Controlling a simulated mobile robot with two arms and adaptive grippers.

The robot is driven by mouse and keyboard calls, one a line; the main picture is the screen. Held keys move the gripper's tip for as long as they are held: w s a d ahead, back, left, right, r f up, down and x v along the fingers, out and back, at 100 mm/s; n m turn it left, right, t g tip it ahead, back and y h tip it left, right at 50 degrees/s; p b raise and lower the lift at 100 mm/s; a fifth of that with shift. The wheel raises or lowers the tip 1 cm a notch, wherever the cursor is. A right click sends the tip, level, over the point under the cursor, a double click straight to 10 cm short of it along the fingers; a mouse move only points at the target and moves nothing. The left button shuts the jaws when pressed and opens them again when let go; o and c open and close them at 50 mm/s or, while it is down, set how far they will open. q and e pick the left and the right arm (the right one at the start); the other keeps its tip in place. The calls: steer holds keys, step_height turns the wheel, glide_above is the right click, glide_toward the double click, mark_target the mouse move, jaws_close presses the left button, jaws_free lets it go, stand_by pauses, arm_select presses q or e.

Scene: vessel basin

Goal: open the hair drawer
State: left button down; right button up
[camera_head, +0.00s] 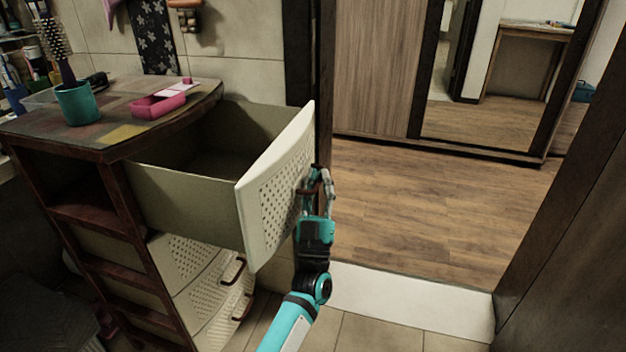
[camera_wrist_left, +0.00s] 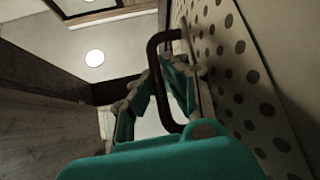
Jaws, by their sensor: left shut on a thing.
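The hair drawer (camera_head: 275,190) is the top drawer of a dark wooden cabinet. It is pulled far out, with a cream perforated front, and its inside looks empty where I can see it. My left gripper (camera_head: 318,182) is at the front of the drawer, shut on its brown handle (camera_wrist_left: 156,75). In the left wrist view the handle passes between the fingers (camera_wrist_left: 158,95), close to the dotted drawer front (camera_wrist_left: 235,80). My right gripper is not in view.
On the cabinet top (camera_head: 125,130) stand a teal cup (camera_head: 77,103) with a brush and a pink tray (camera_head: 158,105). Lower drawers (camera_head: 205,285) are beneath the open one. A doorway with clear wooden floor (camera_head: 430,210) is to the right, beside a dark door (camera_head: 570,200).

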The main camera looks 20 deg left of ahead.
arm_select(q)
steer(key=c, duration=1.6)
jaws_free()
steer(key=shift+c, duration=0.2)
steer(key=v, duration=1.2)
